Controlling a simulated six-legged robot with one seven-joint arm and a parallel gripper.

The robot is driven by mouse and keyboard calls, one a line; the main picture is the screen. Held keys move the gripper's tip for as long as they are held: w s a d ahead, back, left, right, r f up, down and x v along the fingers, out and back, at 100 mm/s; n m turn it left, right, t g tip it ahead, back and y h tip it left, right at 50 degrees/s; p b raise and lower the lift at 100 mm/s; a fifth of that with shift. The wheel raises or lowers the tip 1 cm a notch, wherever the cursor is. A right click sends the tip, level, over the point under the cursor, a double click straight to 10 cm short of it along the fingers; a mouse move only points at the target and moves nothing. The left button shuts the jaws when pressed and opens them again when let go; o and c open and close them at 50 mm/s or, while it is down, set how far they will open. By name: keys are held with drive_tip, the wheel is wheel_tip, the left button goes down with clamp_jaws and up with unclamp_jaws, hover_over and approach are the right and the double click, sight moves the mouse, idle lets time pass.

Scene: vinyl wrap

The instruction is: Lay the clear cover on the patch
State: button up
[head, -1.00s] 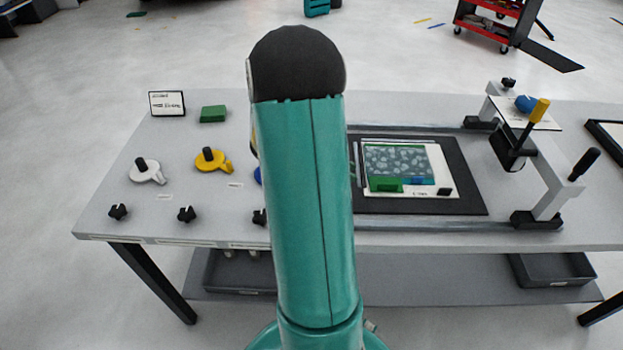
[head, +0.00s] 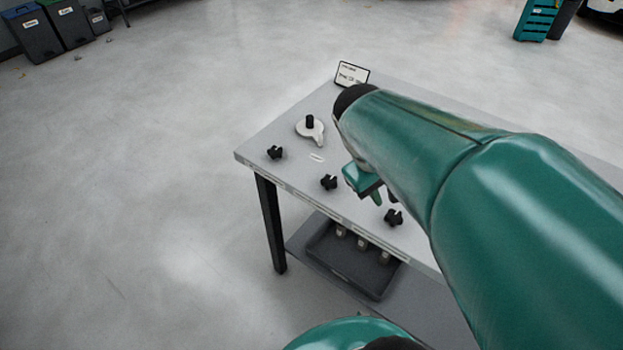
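Neither the clear cover nor the patch can be made out in the head view. The part of the table with the dark mat is hidden behind my arm or out of the picture. My gripper (head: 380,196) shows only in part, below the front end of my arm, over the left part of the table (head: 262,146). It is close to the black knobs near the front edge. Its fingertips are small and partly covered, so I cannot tell whether they are open or hold anything.
A white disc with a black knob (head: 311,131) lies near the table's left end, with a small sign (head: 352,74) behind it. Black knobs (head: 329,182) line the front edge. A grey bin (head: 340,262) sits on the lower shelf.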

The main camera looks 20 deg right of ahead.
drive_tip(key=a+r+t+y, duration=0.2)
drive_tip(key=a+t, duration=0.1)
drive_tip(key=a, duration=0.4)
drive_tip(key=a+r+m+t+y, duration=0.1)
drive_tip(key=a+r+t+y, duration=0.1)
drive_tip(key=a, duration=0.4)
drive_tip(key=shift+s+a+r+t, duration=0.4)
drive_tip(key=shift+s, duration=0.1)
